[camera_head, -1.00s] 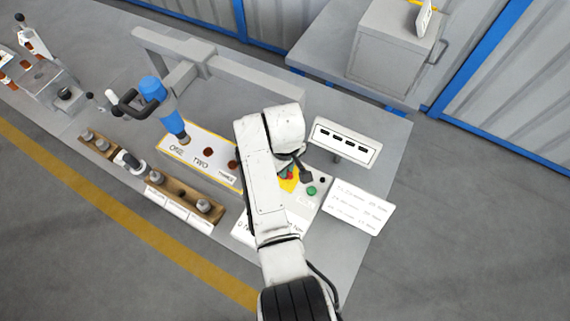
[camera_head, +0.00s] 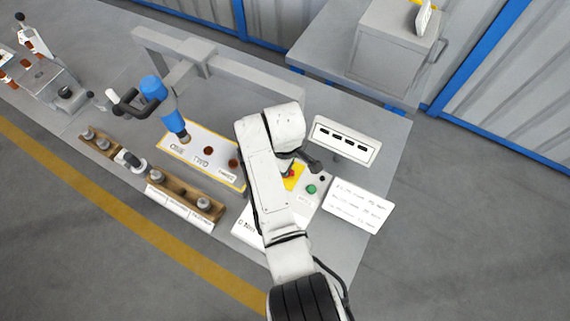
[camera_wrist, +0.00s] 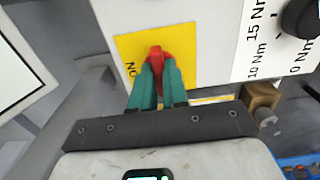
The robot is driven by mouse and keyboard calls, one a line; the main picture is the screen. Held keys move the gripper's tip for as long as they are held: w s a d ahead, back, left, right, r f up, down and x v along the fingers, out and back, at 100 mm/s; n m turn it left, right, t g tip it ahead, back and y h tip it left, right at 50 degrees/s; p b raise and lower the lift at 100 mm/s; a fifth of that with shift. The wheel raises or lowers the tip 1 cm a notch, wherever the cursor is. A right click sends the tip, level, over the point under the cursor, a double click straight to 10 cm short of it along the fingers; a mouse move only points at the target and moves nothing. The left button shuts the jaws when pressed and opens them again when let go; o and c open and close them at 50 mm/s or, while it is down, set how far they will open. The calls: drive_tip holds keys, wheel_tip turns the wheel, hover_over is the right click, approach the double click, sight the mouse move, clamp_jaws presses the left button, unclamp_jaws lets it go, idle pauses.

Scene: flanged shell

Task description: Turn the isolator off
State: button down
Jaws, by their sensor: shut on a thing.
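The isolator is a red handle (camera_wrist: 156,54) on a square yellow plate (camera_wrist: 190,45) in the wrist view. Printed letters that look like "ON" show upside down at the plate's left. My gripper (camera_wrist: 157,68) has its teal fingers closed on the two sides of the red handle. The handle points roughly up and down in that view, and the fingers hide its lower part. In the head view the yellow plate (camera_head: 294,182) and a bit of red show beside my white arm, which hides much of the panel.
A green button (camera_head: 311,189) sits near the plate. A black knob (camera_wrist: 302,18) with Nm marks is at the upper right of the wrist view. A white slotted display (camera_head: 345,141) and a text card (camera_head: 358,206) stand close. A blue tool (camera_head: 162,105) hangs at left.

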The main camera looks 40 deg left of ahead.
drive_tip(key=shift+a, duration=0.1)
drive_tip(key=c, duration=1.1)
unclamp_jaws()
drive_tip(key=shift+c, duration=0.2)
wheel_tip(320, 180, up, 11)
drive_tip(key=shift+b, duration=0.4)
drive_tip(key=shift+s+f, duration=0.1)
drive_tip(key=shift+f, duration=0.05)
